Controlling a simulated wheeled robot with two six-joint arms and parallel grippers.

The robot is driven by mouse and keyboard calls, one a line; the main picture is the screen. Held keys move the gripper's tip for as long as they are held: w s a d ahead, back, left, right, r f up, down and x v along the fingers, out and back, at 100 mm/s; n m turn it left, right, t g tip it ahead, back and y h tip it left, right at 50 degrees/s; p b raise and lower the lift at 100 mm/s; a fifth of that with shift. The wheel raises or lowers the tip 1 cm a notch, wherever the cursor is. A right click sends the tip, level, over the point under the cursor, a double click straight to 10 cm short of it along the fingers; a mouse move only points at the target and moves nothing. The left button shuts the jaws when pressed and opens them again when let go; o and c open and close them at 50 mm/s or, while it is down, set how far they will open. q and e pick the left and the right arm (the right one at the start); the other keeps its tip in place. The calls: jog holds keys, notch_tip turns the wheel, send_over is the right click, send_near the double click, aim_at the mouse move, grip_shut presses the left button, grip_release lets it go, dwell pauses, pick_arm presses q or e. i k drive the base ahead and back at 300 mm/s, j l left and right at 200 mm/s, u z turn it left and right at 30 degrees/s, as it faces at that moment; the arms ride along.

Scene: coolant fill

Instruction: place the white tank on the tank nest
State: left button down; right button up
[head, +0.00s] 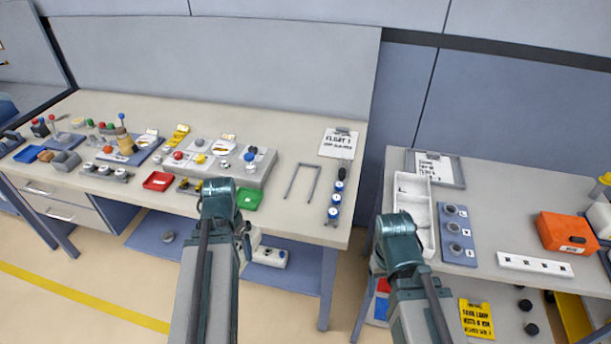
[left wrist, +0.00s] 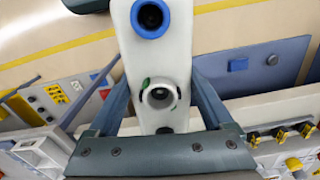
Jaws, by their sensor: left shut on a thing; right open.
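The white tank (left wrist: 150,55) fills the middle of the left wrist view, with a blue-ringed opening at one end and a round port lower down. My left gripper (left wrist: 162,82) is shut on it, with one finger on each side. In the head view the tank (head: 268,257) shows partly behind my left arm, in front of the bench's front edge. A grey U-shaped frame (head: 290,182) lies on the bench top; it may be the tank nest, but I cannot tell for sure. My right gripper (head: 382,257) is open in front of the right table, its fingers mostly hidden.
The left bench holds a grey fixture block (head: 255,170), a green tray (head: 249,199), a red tray (head: 158,181) and blue-topped parts (head: 334,205). The right table holds a white tray (head: 410,187) and an orange box (head: 566,232). A gap separates the two tables.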

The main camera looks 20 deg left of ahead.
aim_at(304, 182)
jog(key=i, duration=0.85)
